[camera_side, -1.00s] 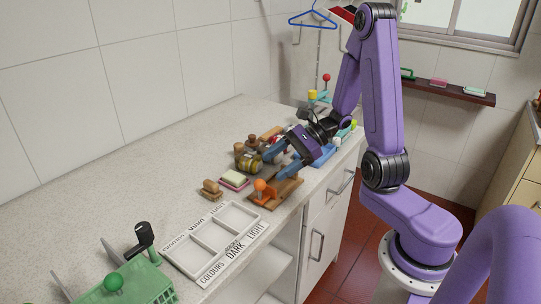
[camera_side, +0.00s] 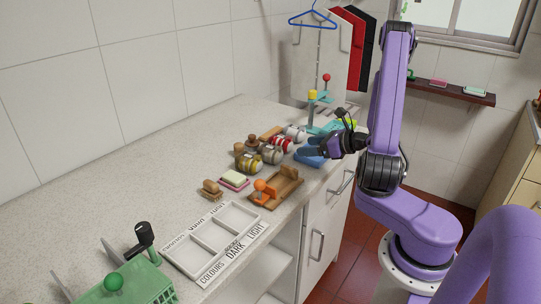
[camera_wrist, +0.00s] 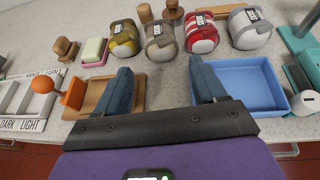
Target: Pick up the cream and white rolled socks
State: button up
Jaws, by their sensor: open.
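The cream and white rolled socks (camera_wrist: 160,42) sit on the worktop as a rounded bundle with a dark label. They stand between the mustard and white bundle (camera_wrist: 124,40) and the red striped bundle (camera_wrist: 201,36). In the side view, the cream socks (camera_side: 271,155) are in the same row. My gripper (camera_wrist: 160,67) is open and empty, its blue fingers apart. In the wrist view the cream socks lie beyond the fingertips, between them in the picture. In the side view my gripper (camera_side: 305,152) is right of the socks, apart from them.
A grey and white bundle (camera_wrist: 250,29) ends the row. A blue tray (camera_wrist: 259,85) lies right of the fingers, and a wooden board (camera_wrist: 90,96) with an orange knob (camera_wrist: 43,84) lies left. Wooden brushes stand behind the row. A labelled white tray (camera_side: 194,251) is farther left.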

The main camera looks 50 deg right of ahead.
aim_at(277, 150)
jog(key=x, duration=1)
jog(key=shift+w+a+f, duration=0.1)
jog(key=shift+w+f, duration=0.15)
jog(key=shift+f+x, duration=0.25)
jog(key=shift+x, duration=1.1)
jog(key=shift+f+x, duration=0.25)
jog(key=shift+x, duration=1.1)
jog(key=shift+s, duration=0.15)
jog(key=c, duration=0.8)
jog(key=shift+r, duration=0.15)
